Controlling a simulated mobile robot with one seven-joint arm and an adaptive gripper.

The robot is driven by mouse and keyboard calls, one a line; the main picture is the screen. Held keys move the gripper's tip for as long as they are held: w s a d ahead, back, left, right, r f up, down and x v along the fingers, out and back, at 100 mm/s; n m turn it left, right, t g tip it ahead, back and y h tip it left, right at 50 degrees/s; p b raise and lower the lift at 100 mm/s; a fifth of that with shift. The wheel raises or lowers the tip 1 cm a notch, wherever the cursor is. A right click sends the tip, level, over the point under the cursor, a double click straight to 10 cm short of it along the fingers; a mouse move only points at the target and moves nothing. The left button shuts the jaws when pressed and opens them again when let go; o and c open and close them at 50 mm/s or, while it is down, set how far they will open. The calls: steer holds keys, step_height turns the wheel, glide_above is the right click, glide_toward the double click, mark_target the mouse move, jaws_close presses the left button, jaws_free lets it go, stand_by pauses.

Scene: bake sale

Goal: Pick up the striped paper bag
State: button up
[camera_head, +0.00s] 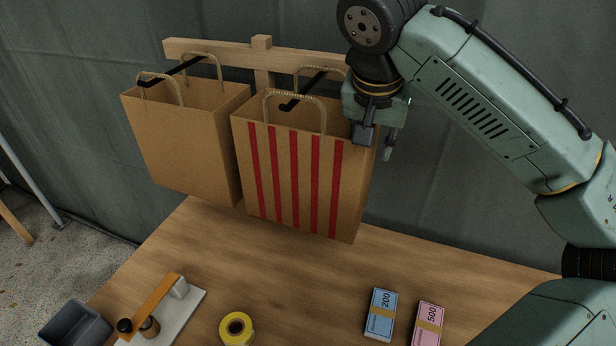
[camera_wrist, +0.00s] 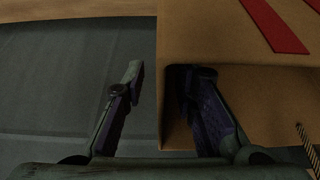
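The striped paper bag (camera_head: 293,175), brown with red vertical stripes, hangs by its twisted handles from a black hook on the wooden rack. My gripper (camera_head: 377,143) is at the bag's upper right edge, fingers pointing down and apart. In the wrist view, the bag (camera_wrist: 230,40) fills the right side. My gripper (camera_wrist: 163,78) has its right finger over the bag and its left finger outside, with the bag's edge between them. I cannot tell whether either finger touches the paper. The handle shows only at the lower right corner there.
A plain brown bag (camera_head: 187,140) hangs close on the left. The wooden rack (camera_head: 215,52) is behind both. Below, the table (camera_head: 280,265) holds a yellow tape roll (camera_head: 237,328), blue notes (camera_head: 381,314) and pink notes (camera_head: 428,325). A dark grey curtain (camera_head: 465,190) is behind.

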steer(key=shift+f, duration=0.15)
jaws_close()
stand_by(0.6)
